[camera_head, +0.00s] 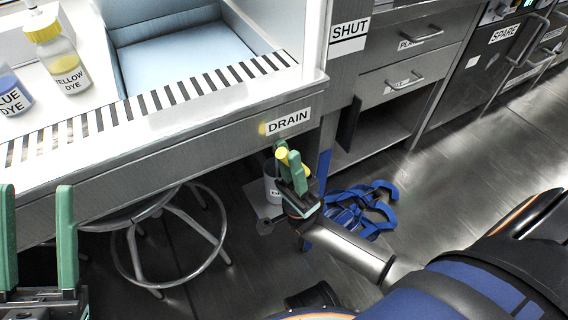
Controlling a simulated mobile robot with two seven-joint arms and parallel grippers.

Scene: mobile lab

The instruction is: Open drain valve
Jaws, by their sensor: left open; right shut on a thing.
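The drain valve's yellow handle (281,153) shows just below the bench front, under the DRAIN label (288,121). My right gripper (290,163) reaches in from the lower right, and its green fingers are shut on the yellow handle. The fingers hide much of the handle, and I cannot tell how far the valve is turned. My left gripper (37,222) is at the lower left with its two green fingers wide apart and empty, in front of the bench.
A pale cup or bucket (271,189) stands below the drain, partly behind my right gripper. A round stool (140,215) is under the bench. Blue items (360,212) lie on the floor. Yellow dye (57,62) and blue dye (12,92) bottles stand on the bench.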

